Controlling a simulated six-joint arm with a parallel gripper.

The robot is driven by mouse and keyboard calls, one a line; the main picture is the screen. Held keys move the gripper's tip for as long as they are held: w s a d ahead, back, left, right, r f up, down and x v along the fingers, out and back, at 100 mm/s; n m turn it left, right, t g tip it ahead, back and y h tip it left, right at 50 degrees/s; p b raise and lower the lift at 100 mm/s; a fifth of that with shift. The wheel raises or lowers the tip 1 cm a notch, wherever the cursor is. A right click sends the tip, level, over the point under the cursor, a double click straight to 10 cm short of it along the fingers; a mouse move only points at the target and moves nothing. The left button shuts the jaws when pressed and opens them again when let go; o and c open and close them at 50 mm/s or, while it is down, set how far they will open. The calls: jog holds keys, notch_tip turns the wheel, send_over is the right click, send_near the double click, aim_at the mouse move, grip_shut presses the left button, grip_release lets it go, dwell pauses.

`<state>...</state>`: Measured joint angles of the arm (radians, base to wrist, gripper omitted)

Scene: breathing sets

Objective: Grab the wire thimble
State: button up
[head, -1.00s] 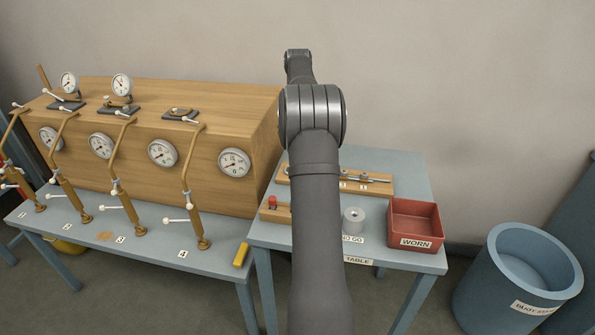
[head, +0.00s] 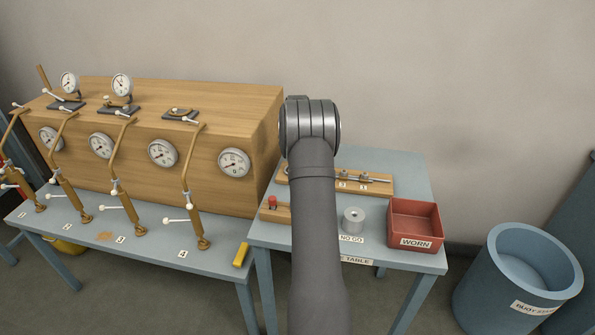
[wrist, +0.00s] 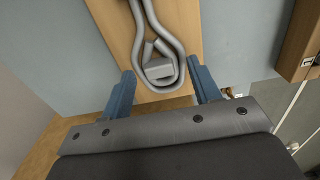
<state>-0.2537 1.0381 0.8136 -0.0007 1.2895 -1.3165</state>
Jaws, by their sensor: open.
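In the wrist view a grey loop of bent rod (wrist: 178,50), which looks like the wire thimble, lies on a wooden board (wrist: 115,18). A small grey block (wrist: 158,69) sits inside its rounded end. My gripper (wrist: 162,74) is open, with one blue finger on each side of the loop's rounded end. I see gaps between the fingers and the loop; their height above the board is unclear. In the head view my arm hides the gripper and the loop.
The blue-grey table (head: 402,168) carries a wooden rack (head: 378,190), a grey cylinder (head: 353,223) by a NO GO label, and a red WORN tray (head: 416,240). A wooden cabinet (head: 200,105) with gauges stands left. A blue bin (head: 475,285) stands right.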

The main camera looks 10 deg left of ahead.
jog(key=shift+f, duration=0.15)
jog(key=shift+c, duration=0.5)
jog(key=c, duration=0.7)
jog(key=shift+c, duration=0.4)
